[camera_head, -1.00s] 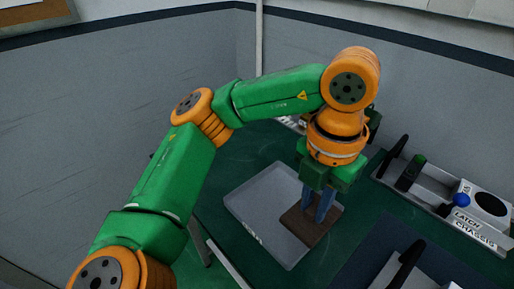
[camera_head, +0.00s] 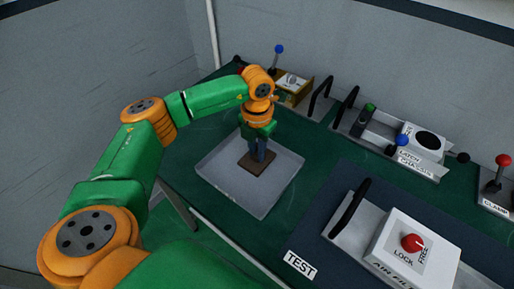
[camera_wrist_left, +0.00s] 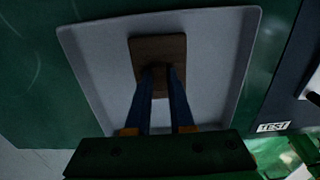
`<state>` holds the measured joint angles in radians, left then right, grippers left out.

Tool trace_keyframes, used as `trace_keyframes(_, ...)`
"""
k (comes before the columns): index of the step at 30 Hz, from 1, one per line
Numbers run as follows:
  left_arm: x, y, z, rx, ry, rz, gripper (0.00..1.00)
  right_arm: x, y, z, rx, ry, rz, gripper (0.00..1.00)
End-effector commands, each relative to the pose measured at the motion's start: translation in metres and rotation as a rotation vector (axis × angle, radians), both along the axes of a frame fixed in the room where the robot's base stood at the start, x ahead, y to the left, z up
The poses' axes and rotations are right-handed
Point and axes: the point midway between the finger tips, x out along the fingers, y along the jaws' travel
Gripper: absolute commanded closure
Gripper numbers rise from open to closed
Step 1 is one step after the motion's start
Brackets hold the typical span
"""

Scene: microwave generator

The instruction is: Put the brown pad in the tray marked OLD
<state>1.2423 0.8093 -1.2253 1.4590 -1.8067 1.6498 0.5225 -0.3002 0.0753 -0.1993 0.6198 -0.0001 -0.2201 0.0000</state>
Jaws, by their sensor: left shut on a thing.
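The brown pad (camera_head: 256,168) is a flat dark square. My left gripper (camera_head: 261,157) points down with its blue fingers shut on the pad. In the left wrist view the pad (camera_wrist_left: 155,47) shows beyond the fingertips (camera_wrist_left: 161,70). The pad is over the middle of a pale grey tray (camera_head: 262,200), inside its rim; I cannot tell whether it touches the floor. The tray (camera_wrist_left: 218,50) also shows in the left wrist view. No marking on it is readable now. My right gripper is not in view.
A dark mat labelled TEST (camera_head: 301,264) lies right of the tray, with a white LOCK/FREE box (camera_head: 415,250). Behind stand a yellow box (camera_head: 293,90), black handles and a LATCH CHASSIS unit (camera_head: 420,150). Green table (camera_head: 320,140) is bare around the tray.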

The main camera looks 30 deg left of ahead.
Motion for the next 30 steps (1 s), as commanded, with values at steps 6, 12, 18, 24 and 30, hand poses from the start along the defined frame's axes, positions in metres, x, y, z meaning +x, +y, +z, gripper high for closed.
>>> trace_keyframes(6,0.0,0.0,-0.003,-0.001,0.0,0.0,0.57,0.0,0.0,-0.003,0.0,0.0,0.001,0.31)
trace_keyframes(12,0.0,0.0,-0.003,-0.001,0.0,0.0,0.49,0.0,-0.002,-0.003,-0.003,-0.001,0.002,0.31)
trace_keyframes(18,0.0,-0.001,0.003,-0.001,-0.001,0.0,0.49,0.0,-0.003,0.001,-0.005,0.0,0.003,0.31)
trace_keyframes(24,0.002,-0.001,0.04,-0.002,-0.009,0.0,0.49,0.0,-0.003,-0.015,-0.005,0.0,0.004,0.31)
trace_keyframes(30,0.001,-0.001,0.095,-0.002,-0.006,0.0,0.49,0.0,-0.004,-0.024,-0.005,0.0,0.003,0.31)
